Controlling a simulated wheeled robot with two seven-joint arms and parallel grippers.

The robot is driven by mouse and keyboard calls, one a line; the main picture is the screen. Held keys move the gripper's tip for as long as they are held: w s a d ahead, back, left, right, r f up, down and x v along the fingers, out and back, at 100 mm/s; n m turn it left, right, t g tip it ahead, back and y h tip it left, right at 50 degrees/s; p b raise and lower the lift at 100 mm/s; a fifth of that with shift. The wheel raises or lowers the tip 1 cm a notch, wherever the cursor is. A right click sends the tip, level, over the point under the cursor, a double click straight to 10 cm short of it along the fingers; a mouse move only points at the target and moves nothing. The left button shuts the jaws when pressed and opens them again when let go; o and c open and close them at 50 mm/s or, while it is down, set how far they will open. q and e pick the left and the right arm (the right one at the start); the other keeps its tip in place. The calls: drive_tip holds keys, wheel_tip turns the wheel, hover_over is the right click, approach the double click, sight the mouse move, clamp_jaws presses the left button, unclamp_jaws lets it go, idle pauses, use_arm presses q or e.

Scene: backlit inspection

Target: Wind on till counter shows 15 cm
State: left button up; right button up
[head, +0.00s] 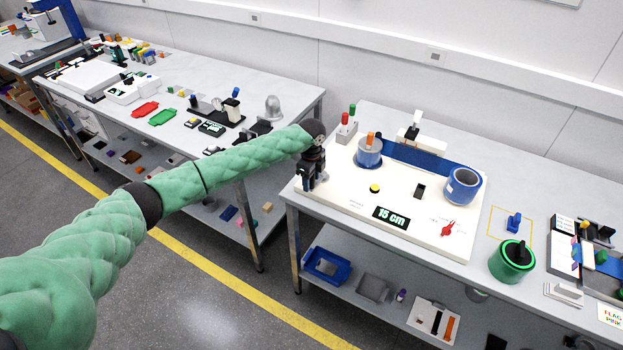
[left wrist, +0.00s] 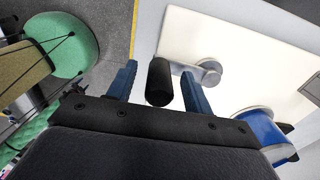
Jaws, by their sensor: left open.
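The counter (head: 391,217) on the front of the white winding board (head: 345,205) reads 15 cm. A blue strip (head: 428,162) runs behind between a blue reel with an orange knob (head: 369,155) and a larger blue drum (head: 463,187). My left gripper (head: 312,170) is at the board's left end. In the left wrist view my left gripper (left wrist: 160,84) is open, with the black crank handle (left wrist: 159,82) between its fingers and a visible gap on each side. The handle's grey crank arm (left wrist: 188,70) leads to a round hub. My right gripper is not in view.
A yellow button (head: 375,188), a black switch (head: 420,190) and a red pointer (head: 448,229) are on the board. A green canister (head: 511,264) stands to its right. Another cluttered bench is at left.

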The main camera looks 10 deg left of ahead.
use_arm(q)
drive_tip(key=shift+r+p, duration=0.65)
drive_tip(key=shift+r, duration=3.35)
